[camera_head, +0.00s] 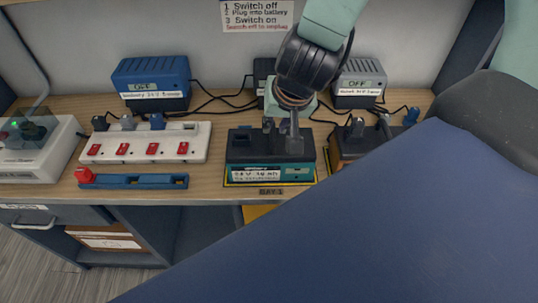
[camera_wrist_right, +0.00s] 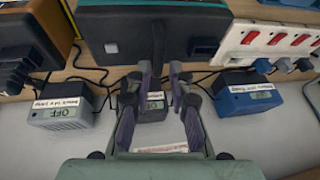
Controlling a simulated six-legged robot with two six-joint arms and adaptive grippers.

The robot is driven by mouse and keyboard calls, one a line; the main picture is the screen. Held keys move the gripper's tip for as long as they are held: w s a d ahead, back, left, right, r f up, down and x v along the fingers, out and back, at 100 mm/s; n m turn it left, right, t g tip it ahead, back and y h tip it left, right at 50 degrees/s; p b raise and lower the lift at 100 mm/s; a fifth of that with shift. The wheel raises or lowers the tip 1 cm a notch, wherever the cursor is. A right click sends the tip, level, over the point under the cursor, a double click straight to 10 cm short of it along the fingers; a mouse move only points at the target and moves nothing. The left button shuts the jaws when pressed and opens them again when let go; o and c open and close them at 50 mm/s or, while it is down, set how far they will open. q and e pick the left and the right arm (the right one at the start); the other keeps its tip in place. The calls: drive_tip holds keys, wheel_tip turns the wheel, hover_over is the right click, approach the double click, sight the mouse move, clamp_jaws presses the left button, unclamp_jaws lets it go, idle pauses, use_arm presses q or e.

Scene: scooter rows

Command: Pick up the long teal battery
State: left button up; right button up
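The teal battery (camera_head: 253,174) sits on the bench in the bay marked "BAY 1". It has a dark top, a teal lower front and a white label. In the right wrist view the battery (camera_wrist_right: 115,32) is a dark block with a ridge or handle across its middle. My right gripper (camera_head: 281,128) is above the battery's top, pointing down. In the right wrist view the right gripper (camera_wrist_right: 160,72) has its fingers apart, with the ridge between or just beyond the tips. I cannot tell if they touch it. My left gripper is not in view.
A white power strip (camera_head: 200,145) with red switches lies left of the battery, behind a blue bar (camera_head: 140,181). A blue charger (camera_head: 151,83) and a grey charger (camera_head: 360,84) stand behind, both marked "OFF". Another dark unit (camera_head: 357,143) stands close right. Cables run behind.

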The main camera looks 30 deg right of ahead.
sight(273, 129)
drive_tip(key=shift+w+f, duration=0.25)
drive_tip(key=shift+f, duration=0.1)
drive_tip(key=x, duration=0.1)
drive_tip(key=b+x, duration=0.1)
drive_tip(key=x, duration=0.1)
drive_tip(key=b+x, duration=0.1)
drive_tip(key=shift+w+d+f, duration=0.1)
drive_tip(key=shift+d+f, duration=0.1)
drive_tip(key=shift+d, duration=0.1)
drive_tip(key=shift+w+f+b, duration=0.1)
drive_tip(key=shift+f+b, duration=0.1)
drive_tip(key=shift+b, duration=0.2)
drive_tip(key=shift+w+a+r, duration=0.1)
drive_tip(key=shift+a, duration=0.05)
drive_tip(key=shift+c, duration=0.2)
clamp_jaws()
